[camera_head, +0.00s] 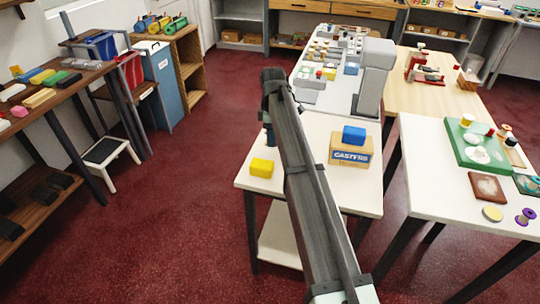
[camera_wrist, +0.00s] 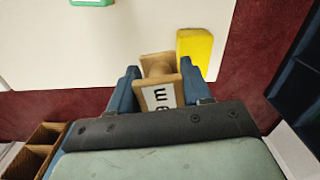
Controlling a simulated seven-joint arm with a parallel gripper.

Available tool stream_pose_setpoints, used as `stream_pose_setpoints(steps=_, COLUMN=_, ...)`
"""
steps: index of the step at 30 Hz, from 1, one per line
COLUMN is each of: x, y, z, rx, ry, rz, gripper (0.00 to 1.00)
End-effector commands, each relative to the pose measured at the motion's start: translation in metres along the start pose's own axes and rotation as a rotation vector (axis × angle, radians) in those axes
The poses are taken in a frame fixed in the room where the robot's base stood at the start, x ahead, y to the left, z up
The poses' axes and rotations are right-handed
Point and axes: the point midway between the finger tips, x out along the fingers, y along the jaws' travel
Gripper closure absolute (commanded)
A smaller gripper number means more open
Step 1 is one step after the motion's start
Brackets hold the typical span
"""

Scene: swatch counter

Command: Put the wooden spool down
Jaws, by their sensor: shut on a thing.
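The wooden spool (camera_wrist: 159,68) is between the two blue fingers of my gripper (camera_wrist: 158,75) in the wrist view. My gripper is shut on it. It has a pale wooden core between flanges and a white label with dark letters on the near side. Behind it in this view is the white tabletop (camera_wrist: 90,50), with a yellow block (camera_wrist: 195,47) close to its right. Whether the spool touches the tabletop cannot be told. In the head view my arm hides the spool and most of the gripper.
In the head view, the yellow block (camera_head: 262,168) sits left of my arm. A casters box (camera_head: 350,153) with a blue block (camera_head: 354,135) on top stands right. Bare tabletop lies near the front edge.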

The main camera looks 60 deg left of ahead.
Motion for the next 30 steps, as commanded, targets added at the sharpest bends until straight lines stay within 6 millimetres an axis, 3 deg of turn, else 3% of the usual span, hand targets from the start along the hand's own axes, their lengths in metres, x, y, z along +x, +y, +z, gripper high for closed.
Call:
stream_pose_setpoints(steps=1, x=-0.002, y=0.018, z=-0.004, rx=0.012, ry=0.0, rz=0.001, gripper=0.81)
stream_pose_setpoints(steps=3, x=-0.004, y=0.031, z=-0.008, rx=0.03, ry=0.001, rz=0.004, gripper=0.81)
stream_pose_setpoints(steps=8, x=-0.007, y=0.047, z=-0.013, rx=0.088, ry=0.005, rz=0.014, gripper=0.81)
stream_pose_setpoints(steps=14, x=0.0, y=0.044, z=-0.012, rx=0.141, ry=0.007, rz=0.018, gripper=0.81)
stream_pose_setpoints(steps=24, x=0.049, y=0.045, z=-0.012, rx=0.143, ry=0.007, rz=0.017, gripper=0.81)
stream_pose_setpoints(steps=30, x=0.064, y=0.046, z=-0.012, rx=0.143, ry=0.007, rz=0.018, gripper=0.81)
